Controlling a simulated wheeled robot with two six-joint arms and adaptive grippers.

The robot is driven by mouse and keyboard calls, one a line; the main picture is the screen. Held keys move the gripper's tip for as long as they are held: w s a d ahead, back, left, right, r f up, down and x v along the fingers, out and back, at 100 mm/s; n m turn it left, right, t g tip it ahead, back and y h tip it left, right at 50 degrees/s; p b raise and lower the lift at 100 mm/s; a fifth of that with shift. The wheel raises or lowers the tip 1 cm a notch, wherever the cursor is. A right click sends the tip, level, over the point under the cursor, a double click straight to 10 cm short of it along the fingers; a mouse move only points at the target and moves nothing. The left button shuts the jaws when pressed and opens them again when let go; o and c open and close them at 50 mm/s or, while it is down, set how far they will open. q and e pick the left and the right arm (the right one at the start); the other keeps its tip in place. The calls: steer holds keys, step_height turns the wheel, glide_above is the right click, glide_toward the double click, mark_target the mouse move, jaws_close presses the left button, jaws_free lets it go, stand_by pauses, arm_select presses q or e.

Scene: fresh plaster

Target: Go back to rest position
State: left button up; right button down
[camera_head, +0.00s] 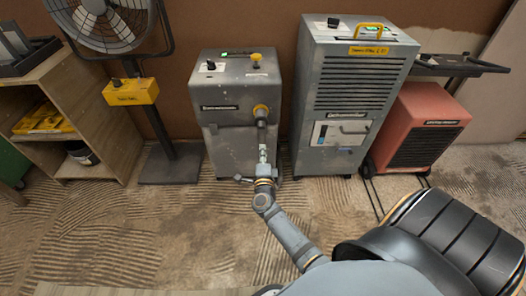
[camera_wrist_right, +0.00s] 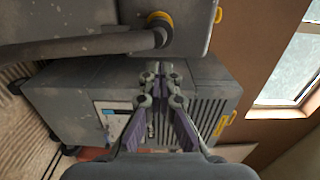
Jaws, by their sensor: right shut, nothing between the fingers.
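My right arm reaches up from the bottom right of the head view to my right gripper (camera_head: 262,157), in front of the smaller grey machine (camera_head: 228,140). In the right wrist view the gripper (camera_wrist_right: 162,80) has its fingers together with nothing between them. A dark hose (camera_head: 262,132) hangs from a yellow-ringed port on that machine, close to the gripper in the head view. In the wrist view the hose (camera_wrist_right: 80,48) passes beyond the fingertips; whether they touch it, I cannot tell. My left gripper is not in view.
A taller vented grey machine (camera_head: 350,95) and a red heater (camera_head: 418,125) stand to the right. A fan on a stand (camera_head: 160,150) and a wooden shelf (camera_head: 105,130) stand left. The ridged floor (camera_head: 120,235) in front is mostly clear.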

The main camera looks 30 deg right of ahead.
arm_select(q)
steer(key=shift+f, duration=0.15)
arm_select(e)
steer(key=shift+s+a, duration=0.15)
steer(key=shift+s, duration=0.1)
